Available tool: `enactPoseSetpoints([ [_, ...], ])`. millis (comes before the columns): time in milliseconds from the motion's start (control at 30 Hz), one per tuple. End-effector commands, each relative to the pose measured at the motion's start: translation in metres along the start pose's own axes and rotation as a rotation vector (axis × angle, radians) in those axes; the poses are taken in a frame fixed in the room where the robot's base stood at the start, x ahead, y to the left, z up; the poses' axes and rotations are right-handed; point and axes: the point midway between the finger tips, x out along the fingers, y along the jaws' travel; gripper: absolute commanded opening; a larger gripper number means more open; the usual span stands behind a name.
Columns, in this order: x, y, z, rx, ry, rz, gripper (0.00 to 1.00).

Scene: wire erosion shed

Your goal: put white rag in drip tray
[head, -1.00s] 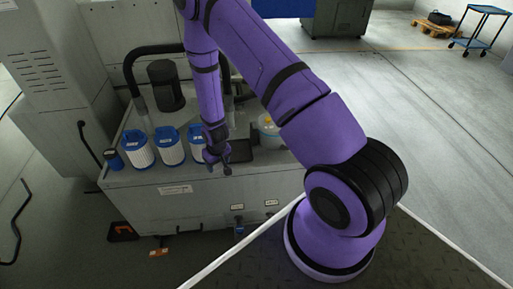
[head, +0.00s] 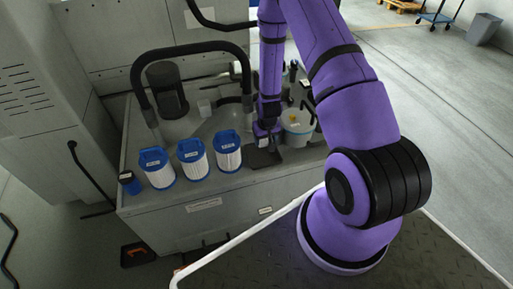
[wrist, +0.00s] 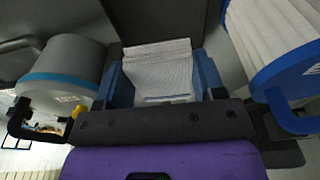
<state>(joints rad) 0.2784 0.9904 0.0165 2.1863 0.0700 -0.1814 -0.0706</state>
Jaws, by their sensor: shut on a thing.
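The white rag (wrist: 158,72) shows in the wrist view as a pale folded cloth between the blue fingers of my gripper (wrist: 160,85). My gripper is shut on it. In the head view my gripper (head: 266,137) is low over the machine top, at the drip tray (head: 262,160). The tray is a flat dark shape between the right-hand filter and the bucket, partly hidden by my gripper. The rag cannot be made out in the head view. I cannot tell whether the rag touches the tray.
Three white filters with blue caps, the nearest one (head: 227,152), stand left of my gripper. A grey bucket (head: 297,130) with a blue band stands close on the right. A black hose arch (head: 190,48) and a dark cylinder (head: 166,88) stand behind. A small blue-capped container (head: 129,183) is far left.

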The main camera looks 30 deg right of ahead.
Motion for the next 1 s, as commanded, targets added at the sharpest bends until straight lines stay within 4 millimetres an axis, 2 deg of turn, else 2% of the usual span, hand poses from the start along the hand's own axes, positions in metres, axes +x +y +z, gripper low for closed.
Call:
enactPoseSetpoints([
  [367,0.049,0.004,0.009,0.009,-0.003,0.001,0.17],
  [633,0.066,0.004,0.01,0.009,-0.001,0.001,0.17],
  [867,0.095,0.004,0.015,0.008,-0.002,0.001,0.17],
  [1000,0.099,0.004,0.015,0.008,0.0,0.001,0.17],
])
